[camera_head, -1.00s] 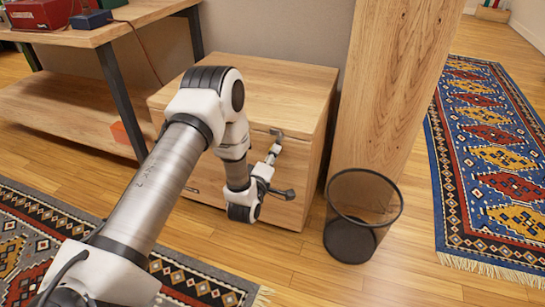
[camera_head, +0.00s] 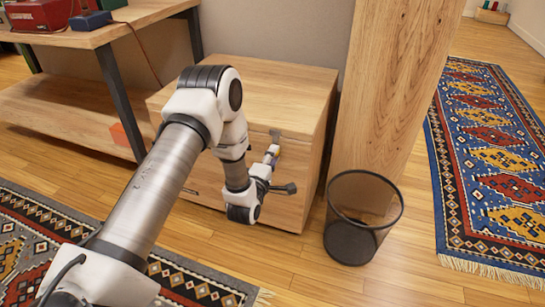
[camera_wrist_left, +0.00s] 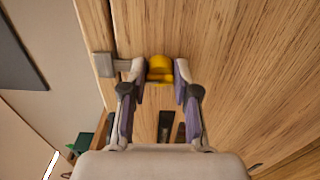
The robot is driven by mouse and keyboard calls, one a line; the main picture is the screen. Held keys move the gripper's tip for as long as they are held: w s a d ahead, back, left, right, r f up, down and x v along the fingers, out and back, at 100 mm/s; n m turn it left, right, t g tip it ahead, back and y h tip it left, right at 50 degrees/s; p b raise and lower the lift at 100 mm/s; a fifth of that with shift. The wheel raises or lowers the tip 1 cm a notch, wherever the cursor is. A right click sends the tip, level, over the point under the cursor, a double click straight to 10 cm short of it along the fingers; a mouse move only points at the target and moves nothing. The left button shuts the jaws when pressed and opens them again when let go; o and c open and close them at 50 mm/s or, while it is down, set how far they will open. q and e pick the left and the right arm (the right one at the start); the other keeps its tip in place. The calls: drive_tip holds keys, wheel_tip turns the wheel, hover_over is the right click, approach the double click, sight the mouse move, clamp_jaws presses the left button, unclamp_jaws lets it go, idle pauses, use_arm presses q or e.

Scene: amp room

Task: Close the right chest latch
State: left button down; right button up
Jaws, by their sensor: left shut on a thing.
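The wooden chest (camera_head: 272,85) stands against the wall with its lid down. Its right latch has a grey metal piece (camera_head: 275,133) at the lid's front edge. In the left wrist view this grey metal piece (camera_wrist_left: 104,65) crosses the seam, and a yellow part (camera_wrist_left: 159,67) sits beside it on the chest front. My left gripper (camera_head: 272,152) is at the chest front below the lid edge. In the left wrist view, its fingertips (camera_wrist_left: 159,72) are shut on the yellow part, one on each side. The gripper partly hides the latch. My right gripper is not in view.
A black mesh bin (camera_head: 362,215) stands on the floor right of the chest, before a wooden post (camera_head: 385,90). A workbench (camera_head: 95,35) with a lower shelf is at the left. Patterned rugs lie at lower left and right (camera_head: 490,150).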

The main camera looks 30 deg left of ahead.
use_arm(q)
drive_tip(key=c, duration=0.8)
unclamp_jaws()
drive_tip(key=shift+c, duration=0.2)
drive_tip(key=v, duration=1.2)
drive_tip(key=shift+w, duration=0.1)
